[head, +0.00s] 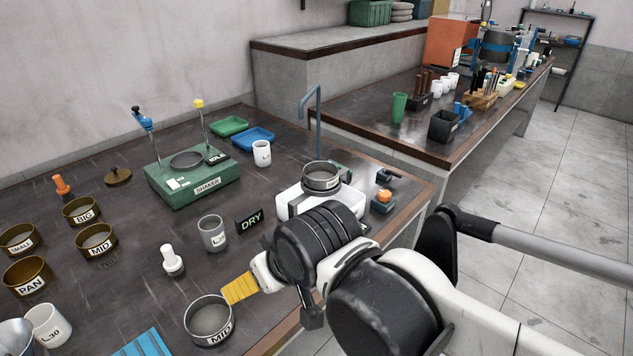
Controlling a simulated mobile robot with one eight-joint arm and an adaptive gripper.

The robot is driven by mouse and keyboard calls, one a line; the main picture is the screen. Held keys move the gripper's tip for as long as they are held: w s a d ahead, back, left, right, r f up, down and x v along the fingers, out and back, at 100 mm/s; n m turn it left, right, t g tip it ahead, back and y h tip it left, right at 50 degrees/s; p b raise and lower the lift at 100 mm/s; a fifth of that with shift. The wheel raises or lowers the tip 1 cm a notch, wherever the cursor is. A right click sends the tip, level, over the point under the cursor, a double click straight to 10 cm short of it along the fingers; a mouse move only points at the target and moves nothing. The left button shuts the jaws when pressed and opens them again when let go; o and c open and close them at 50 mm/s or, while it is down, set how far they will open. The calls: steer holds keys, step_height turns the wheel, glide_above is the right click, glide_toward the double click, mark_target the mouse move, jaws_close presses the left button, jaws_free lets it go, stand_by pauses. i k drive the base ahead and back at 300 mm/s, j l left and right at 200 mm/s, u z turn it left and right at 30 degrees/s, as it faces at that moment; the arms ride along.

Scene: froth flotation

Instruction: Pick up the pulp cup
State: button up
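No cup in view has a label that I can read as pulp. A grey cup (212,235) marked with an L stands upright on the near bench, left of my arm. A white cup (262,152) stands near the blue tray. Another white cup (47,326), marked L30, stands at the lower left, beside a metal vessel (15,338) cut off by the frame. My gripper (311,314) is mostly hidden by my black wrist over the bench's front part. Its opening does not show.
The green shaker (192,178), DRY sign (249,221) and white bottle (172,261) are around the grey cup.

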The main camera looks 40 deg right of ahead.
mark_target(211, 227)
steer(key=k+j+z, duration=0.1)
steer(key=z, duration=0.35)
steer(key=k+j+z, duration=0.2)
steer(key=z, duration=0.25)
steer(key=k+j+z, duration=0.15)
steer(key=z, duration=0.35)
